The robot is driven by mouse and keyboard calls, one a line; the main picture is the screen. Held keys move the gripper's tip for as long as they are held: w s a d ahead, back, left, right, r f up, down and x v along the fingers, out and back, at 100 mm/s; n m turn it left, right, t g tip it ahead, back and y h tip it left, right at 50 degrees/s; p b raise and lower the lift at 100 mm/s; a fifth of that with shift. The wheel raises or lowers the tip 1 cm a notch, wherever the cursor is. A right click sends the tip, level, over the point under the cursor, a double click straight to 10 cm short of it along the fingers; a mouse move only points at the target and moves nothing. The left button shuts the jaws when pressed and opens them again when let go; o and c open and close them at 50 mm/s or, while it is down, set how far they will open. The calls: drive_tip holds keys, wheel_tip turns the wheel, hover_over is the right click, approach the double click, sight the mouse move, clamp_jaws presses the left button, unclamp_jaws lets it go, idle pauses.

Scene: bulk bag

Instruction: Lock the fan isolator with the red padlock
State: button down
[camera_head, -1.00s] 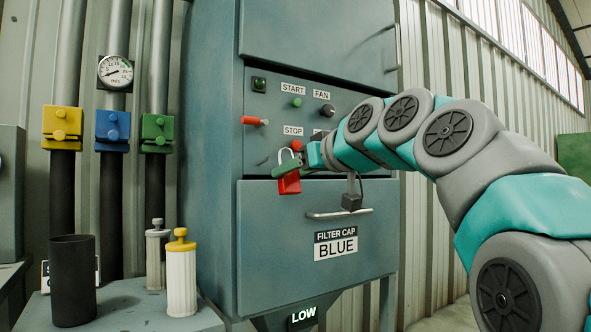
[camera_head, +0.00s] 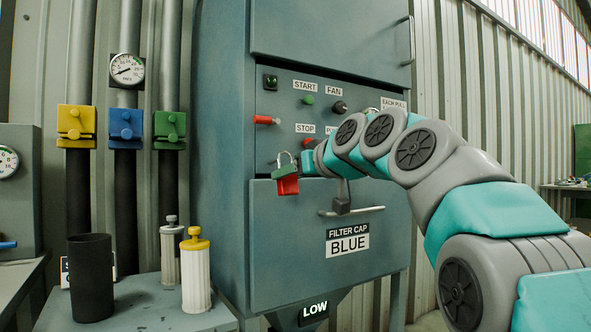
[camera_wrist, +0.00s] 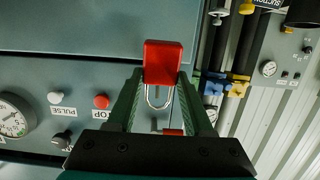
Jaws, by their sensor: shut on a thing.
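The red padlock (camera_head: 288,185) hangs in my gripper (camera_head: 284,172), its shackle pointing up, in front of the cabinet's control panel. In the wrist view the padlock (camera_wrist: 162,58) sits between the green fingers of my gripper (camera_wrist: 160,85), which are shut on it. I cannot tell whether its shackle is open. A red handle (camera_head: 265,120), which looks like the fan isolator, sticks out at the panel's left side, above and left of the padlock. The padlock is apart from this handle. A red piece (camera_wrist: 172,132) shows beyond the shackle in the wrist view.
START and STOP buttons and a fan knob (camera_head: 339,107) are on the panel. A drawer front labelled BLUE with a bar handle (camera_head: 352,211) lies below. Yellow, blue and green valves (camera_head: 169,129) stand at left, above a bench (camera_head: 150,300) with canisters.

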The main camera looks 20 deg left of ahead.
drive_tip(key=shift+p+x, duration=0.5)
drive_tip(key=shift+x, duration=1.85)
drive_tip(key=shift+f, duration=0.1)
drive_tip(key=shift+c, duration=1)
unclamp_jaws()
drive_tip(key=shift+s+d, duration=0.1)
